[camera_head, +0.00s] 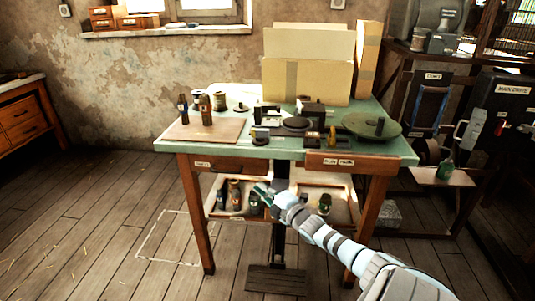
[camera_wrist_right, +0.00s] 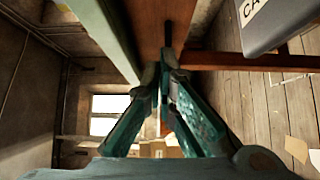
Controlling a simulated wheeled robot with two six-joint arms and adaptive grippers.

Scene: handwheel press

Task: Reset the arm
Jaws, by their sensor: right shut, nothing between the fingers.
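My right arm (camera_head: 335,243) comes in from the lower right of the head view. My right gripper (camera_head: 263,192) is in front of the table, just below its front edge, near the open lower shelf. In the right wrist view its two green fingers (camera_wrist_right: 166,68) come together at the tips, with nothing between them. I cannot tell whether the tips touch the table. My left arm and gripper are not in view.
The green-topped table (camera_head: 285,150) holds a cardboard box (camera_head: 308,82), a green disc (camera_head: 372,126), bottles (camera_head: 206,110) and a brown board (camera_head: 190,131). A pedal plate (camera_head: 277,280) lies underneath.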

